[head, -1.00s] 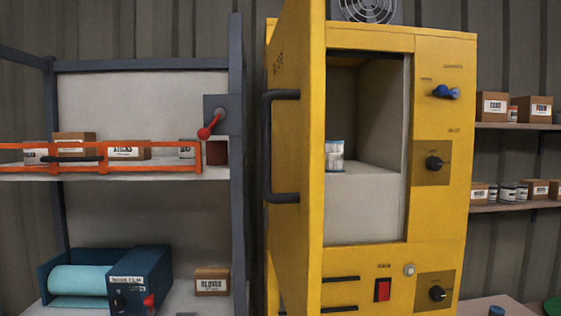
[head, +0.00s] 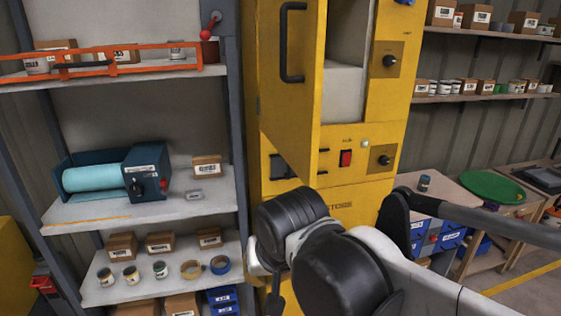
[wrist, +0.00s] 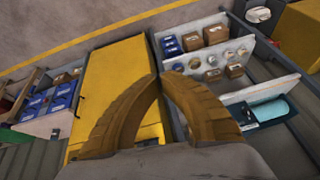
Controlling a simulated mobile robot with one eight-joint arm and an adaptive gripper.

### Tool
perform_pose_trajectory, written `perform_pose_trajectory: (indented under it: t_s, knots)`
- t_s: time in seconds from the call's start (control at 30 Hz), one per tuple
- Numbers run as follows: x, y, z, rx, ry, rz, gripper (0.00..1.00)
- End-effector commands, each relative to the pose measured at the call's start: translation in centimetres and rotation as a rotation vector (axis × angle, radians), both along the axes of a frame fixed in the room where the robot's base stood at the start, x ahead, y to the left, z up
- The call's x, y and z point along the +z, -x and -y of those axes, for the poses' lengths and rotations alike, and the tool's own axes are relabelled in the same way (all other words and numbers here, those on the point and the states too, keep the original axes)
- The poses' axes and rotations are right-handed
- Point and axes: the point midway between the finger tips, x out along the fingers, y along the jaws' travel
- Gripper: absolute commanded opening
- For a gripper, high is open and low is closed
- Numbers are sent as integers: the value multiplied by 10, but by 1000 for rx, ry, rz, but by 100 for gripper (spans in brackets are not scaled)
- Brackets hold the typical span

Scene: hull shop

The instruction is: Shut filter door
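The tall yellow cabinet (head: 390,95) has its yellow door (head: 287,90) swung open toward me in the head view. A black bar handle (head: 284,42) is on the door's face. The cabinet's pale inside shows right of the door; its top is out of frame. My gripper (wrist: 159,79) shows in the wrist view with its two brown curved fingers meeting at the tips and nothing between them. The yellow cabinet (wrist: 120,75) lies beyond it there, apart from the fingers. In the head view my arm crosses the lower right and the fingers are not visible.
A rack (head: 236,130) stands left of the cabinet, with an orange guard rail (head: 110,62), a teal roll in a blue machine (head: 145,170), and boxes and jars. Wall shelves (head: 480,98) and a bench with a green tray (head: 492,186) stand at the right.

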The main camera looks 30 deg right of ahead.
Motion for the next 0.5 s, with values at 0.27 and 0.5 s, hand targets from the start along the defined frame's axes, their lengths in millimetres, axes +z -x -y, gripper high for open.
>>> perform_pose_trajectory:
  t_s: [0.27,0.5]
  knots:
    - [94,-25,13,-358,-63,-109,0]
    - [202,-60,30,-895,-73,-181,0]
